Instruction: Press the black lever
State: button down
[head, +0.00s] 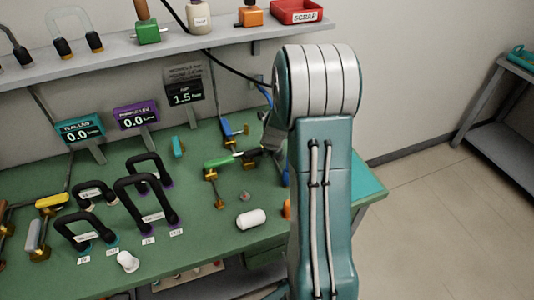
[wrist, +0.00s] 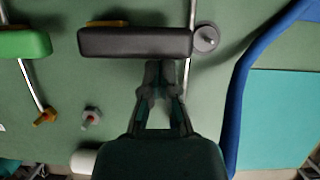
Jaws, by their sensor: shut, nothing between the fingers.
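The black lever (wrist: 135,42) shows in the wrist view as a thick dark bar lying crosswise, joined at its right end to a metal rod. My gripper (wrist: 160,68) is shut and empty, with its fingertips at the near edge of the bar, right of its middle. I cannot tell whether they touch it.
A blue curved bar (wrist: 240,90) rises right of my gripper. A white cylinder (head: 251,219) and small fittings lie on the green bench (head: 205,245). Black handles (head: 145,200) and small displays (head: 136,118) stand at left. A shelf (head: 120,50) runs above.

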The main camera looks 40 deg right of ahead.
jog(key=shift+w+d+n, duration=0.15)
jog(key=shift+w+n, duration=0.05)
jog(key=shift+n, duration=0.2)
jog(key=w+n, duration=0.1)
jog(key=d+n+y, duration=0.1)
jog(key=n, duration=0.1)
jog(key=shift+w, duration=0.35)
jog(key=w+n+y, duration=0.1)
jog(key=n, duration=0.1)
jog(key=w+n+y, duration=0.1)
jog(key=n, duration=0.1)
jog(key=shift+w+d+n+g, duration=0.2)
jog(key=shift+w+n+g, duration=0.05)
jog(key=shift+n+g, duration=0.05)
jog(key=n, duration=0.1)
jog(key=w+n+y, duration=0.1)
jog(key=shift+w+a+n+g, duration=0.15)
jog(key=shift+w+n+g, duration=0.15)
jog(key=shift+n+g, duration=0.1)
jog(key=w+n, duration=0.1)
jog(key=n+g, duration=0.1)
jog(key=n, duration=0.1)
jog(key=shift+w+a+y, duration=0.35)
jog(key=shift+a+y, duration=0.05)
jog(key=shift+w+a+n+g, duration=0.3)
jog(key=shift+w+n, duration=0.1)
jog(key=shift+n, duration=0.6)
jog(key=shift+w+a, duration=0.25)
